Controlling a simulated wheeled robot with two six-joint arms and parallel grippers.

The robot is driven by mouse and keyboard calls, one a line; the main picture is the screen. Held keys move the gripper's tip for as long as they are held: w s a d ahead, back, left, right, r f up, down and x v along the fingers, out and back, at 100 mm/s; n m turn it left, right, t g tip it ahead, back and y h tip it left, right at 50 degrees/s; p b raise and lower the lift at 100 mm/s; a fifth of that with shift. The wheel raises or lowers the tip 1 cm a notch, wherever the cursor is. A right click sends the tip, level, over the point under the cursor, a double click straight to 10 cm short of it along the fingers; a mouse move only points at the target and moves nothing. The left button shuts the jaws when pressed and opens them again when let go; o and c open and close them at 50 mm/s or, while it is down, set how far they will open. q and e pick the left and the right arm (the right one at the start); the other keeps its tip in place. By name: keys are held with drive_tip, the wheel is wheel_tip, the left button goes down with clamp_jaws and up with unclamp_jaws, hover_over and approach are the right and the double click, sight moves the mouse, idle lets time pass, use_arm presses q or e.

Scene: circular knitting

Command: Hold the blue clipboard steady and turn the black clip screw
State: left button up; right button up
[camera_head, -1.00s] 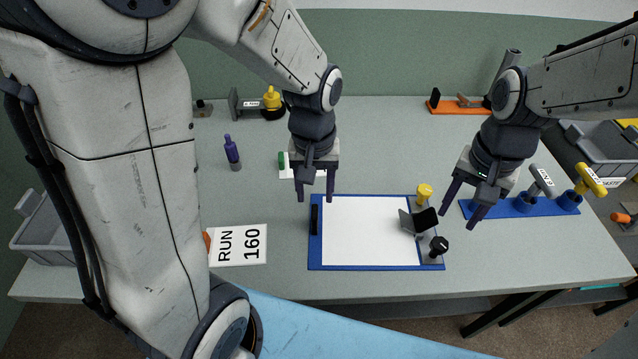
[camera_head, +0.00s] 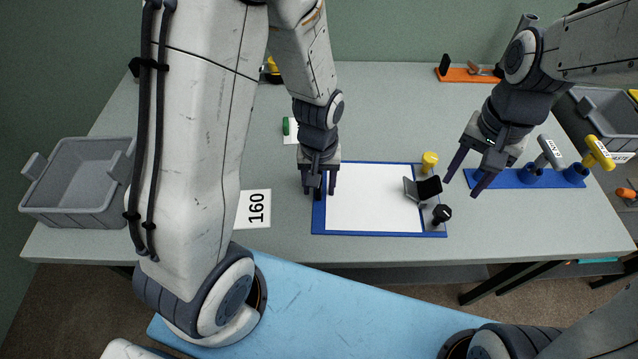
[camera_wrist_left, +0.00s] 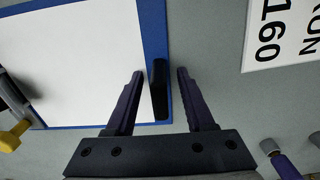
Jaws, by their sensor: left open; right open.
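The blue clipboard (camera_head: 380,234) lies flat on the table with a white sheet on it. Its black bar (camera_wrist_left: 159,90) runs along one short edge. My left gripper (camera_head: 319,193) is open over that edge. In the left wrist view my left gripper (camera_wrist_left: 161,72) has one finger on each side of the black bar, with gaps showing. The black clip screw (camera_head: 441,214) stands at the clipboard's right end, beside a dark clip plate (camera_head: 423,188) and a yellow knob (camera_head: 429,161). My right gripper (camera_head: 463,186) is open and empty, above and right of the clip.
A blue rack (camera_head: 520,180) with grey and yellow T-handled tools stands to the right. A RUN 160 card (camera_head: 254,208) lies left of the clipboard. A grey bin (camera_head: 80,180) is at far left. An orange tool base (camera_head: 465,75) is at the back.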

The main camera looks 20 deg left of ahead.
sight(444, 211)
use_arm(q)
drive_tip(key=shift+c, duration=0.3)
clamp_jaws()
idle(1.6)
use_arm(e)
drive_tip(key=o, duration=0.3)
drive_tip(key=shift+o, duration=0.4)
wheel_tip(444, 211, up, 2)
drive_tip(key=shift+r+m, duration=0.15)
drive_tip(key=shift+m, duration=0.45)
wheel_tip(444, 211, down, 12)
drive_tip(key=shift+r, duration=0.1)
